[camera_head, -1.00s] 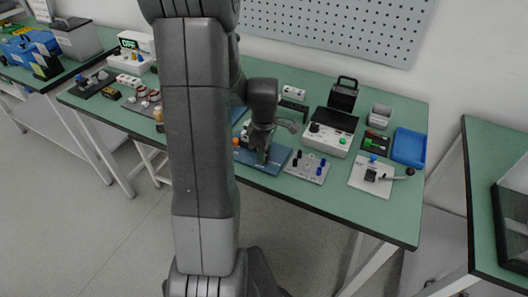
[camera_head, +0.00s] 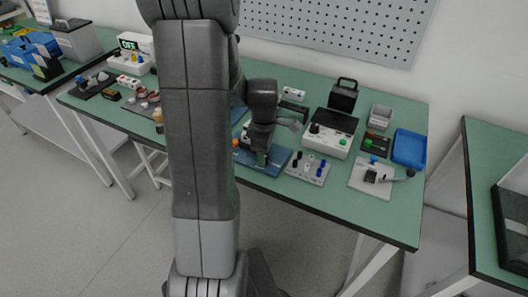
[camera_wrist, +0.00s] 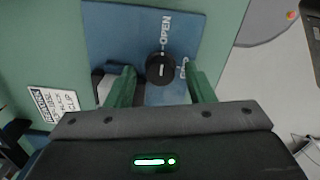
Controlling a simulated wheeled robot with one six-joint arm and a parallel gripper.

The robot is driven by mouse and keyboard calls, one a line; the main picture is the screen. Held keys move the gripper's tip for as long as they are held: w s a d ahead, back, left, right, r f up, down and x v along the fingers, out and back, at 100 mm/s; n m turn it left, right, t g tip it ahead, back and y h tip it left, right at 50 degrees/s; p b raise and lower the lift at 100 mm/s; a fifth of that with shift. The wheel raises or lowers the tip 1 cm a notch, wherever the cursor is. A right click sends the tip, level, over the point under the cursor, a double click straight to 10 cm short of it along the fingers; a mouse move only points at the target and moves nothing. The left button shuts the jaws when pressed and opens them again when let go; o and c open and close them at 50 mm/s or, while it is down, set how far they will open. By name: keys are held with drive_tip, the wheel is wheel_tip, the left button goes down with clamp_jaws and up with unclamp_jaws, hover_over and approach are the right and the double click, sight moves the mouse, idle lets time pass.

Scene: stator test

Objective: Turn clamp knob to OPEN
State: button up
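The clamp knob (camera_wrist: 160,68) is round and black with a short white mark, on a blue plate (camera_wrist: 112,32). In the wrist view the word OPEN is printed above the knob, and a second, partly readable label lies to its right. My gripper (camera_wrist: 160,82) has two green fingers, one on each side of the knob, with visible gaps to it. It is open and holds nothing. In the head view my gripper (camera_head: 262,157) is low over the blue plate (camera_head: 280,163) at the table's front edge; the knob is hidden there.
A grey block with black and blue posts (camera_head: 308,169) stands just right of the plate. Behind it is a white tester box (camera_head: 328,140). A white label card (camera_wrist: 52,103) lies left in the wrist view. A blue tray (camera_head: 409,147) sits at the right.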

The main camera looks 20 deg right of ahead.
drive_tip(key=shift+r, duration=0.1)
wheel_tip(320, 180, up, 14)
drive_tip(key=shift+f, duration=0.2)
idle(0.3)
drive_tip(key=shift+f, duration=0.15)
idle(0.3)
wheel_tip(320, 180, down, 14)
drive_tip(key=shift+r, duration=0.2)
idle(0.4)
drive_tip(key=shift+r, duration=0.1)
